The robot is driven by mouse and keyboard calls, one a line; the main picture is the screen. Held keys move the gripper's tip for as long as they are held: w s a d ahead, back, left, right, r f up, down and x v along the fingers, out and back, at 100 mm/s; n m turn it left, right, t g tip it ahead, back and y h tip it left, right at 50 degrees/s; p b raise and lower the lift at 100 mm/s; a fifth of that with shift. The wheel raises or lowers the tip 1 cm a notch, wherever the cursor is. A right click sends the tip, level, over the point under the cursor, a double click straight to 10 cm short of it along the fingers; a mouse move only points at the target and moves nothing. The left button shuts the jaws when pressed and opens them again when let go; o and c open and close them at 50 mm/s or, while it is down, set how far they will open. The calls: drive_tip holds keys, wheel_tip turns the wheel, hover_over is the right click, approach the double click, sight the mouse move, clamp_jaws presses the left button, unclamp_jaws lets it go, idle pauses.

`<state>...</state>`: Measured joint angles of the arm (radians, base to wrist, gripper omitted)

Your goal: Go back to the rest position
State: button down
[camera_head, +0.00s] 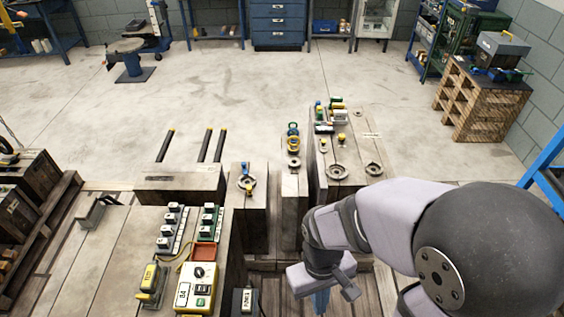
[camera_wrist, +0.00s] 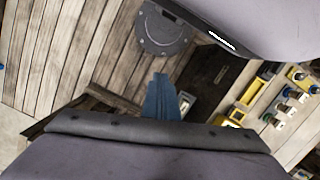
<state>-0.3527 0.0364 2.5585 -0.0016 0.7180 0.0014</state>
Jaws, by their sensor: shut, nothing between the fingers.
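My gripper (camera_head: 322,297) hangs from my grey arm at the lower middle of the head view, pointing down over wooden planks between the grey blocks. Only its blue finger shows at the bottom edge there, and its lower end is cut off. In the wrist view my gripper (camera_wrist: 162,98) shows as blue fingers shut together, with nothing between them. My arm comes in from the right of the head view.
Mould blocks (camera_head: 250,215) with rings and fittings stand left of and beyond my gripper. A yellow control box (camera_head: 196,287) and small switch units are at lower left. The concrete floor (camera_head: 260,85) beyond is open. A wooden crate (camera_head: 480,105) stands at right.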

drive_tip(key=w+d+r+m+t, duration=0.1)
drive_tip(key=w+d+r+m, duration=0.2)
drive_tip(key=d, duration=0.3)
drive_tip(key=shift+w+d+r+m+t+y, duration=0.3)
drive_tip(key=shift+w+m+t, duration=0.1)
drive_tip(key=shift+w+m, duration=0.15)
drive_tip(key=shift+a, duration=0.1)
idle(2.2)
